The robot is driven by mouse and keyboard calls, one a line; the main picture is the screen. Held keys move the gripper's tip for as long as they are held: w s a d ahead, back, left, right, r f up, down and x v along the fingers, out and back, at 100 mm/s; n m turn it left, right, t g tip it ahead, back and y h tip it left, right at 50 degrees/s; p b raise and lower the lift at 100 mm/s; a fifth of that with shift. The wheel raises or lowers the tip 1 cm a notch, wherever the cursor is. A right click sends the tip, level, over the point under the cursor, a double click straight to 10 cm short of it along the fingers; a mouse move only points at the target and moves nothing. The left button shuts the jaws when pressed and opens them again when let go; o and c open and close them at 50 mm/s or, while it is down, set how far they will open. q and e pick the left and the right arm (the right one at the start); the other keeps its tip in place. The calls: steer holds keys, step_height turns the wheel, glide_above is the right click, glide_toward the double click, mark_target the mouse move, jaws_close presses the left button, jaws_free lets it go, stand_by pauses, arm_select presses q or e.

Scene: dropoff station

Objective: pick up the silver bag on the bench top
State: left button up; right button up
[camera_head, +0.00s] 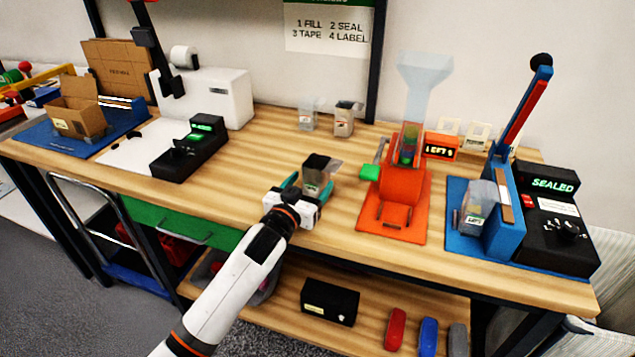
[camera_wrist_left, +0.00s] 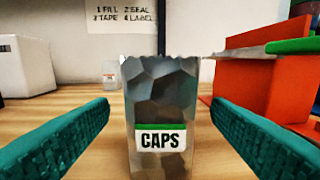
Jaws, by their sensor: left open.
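A silver bag (camera_head: 318,172) stands upright on the bench top near its front middle. In the left wrist view the silver bag (camera_wrist_left: 160,95) fills the centre, grey and faceted, with a jagged top edge and a green-and-white CAPS label facing me. My left gripper (camera_head: 308,188) is open at the bag. Its teal fingers (camera_wrist_left: 160,118) lie on either side of the bag, with a visible gap on each side in the wrist view. The bag's lower part is partly hidden by the gripper in the head view. My right gripper is not in view.
An orange dispenser (camera_head: 398,205) stands close to the right, with a green-tipped lever. Two small bags (camera_head: 344,120) stand behind. A blue sealing press (camera_head: 505,215) holds a clear bag at the right. A black scale-like device (camera_head: 188,150) is left. Bare wood lies between.

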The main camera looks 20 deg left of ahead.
mark_target(312, 182)
arm_select(q)
steer(key=w, duration=0.4)
steer(key=shift+w+d, duration=0.2)
steer(key=shift+d, duration=0.1)
steer(key=shift+s, duration=0.1)
steer(key=shift+c, duration=0.5)
steer(key=c, duration=0.9)
steer(key=shift+c, duration=0.2)
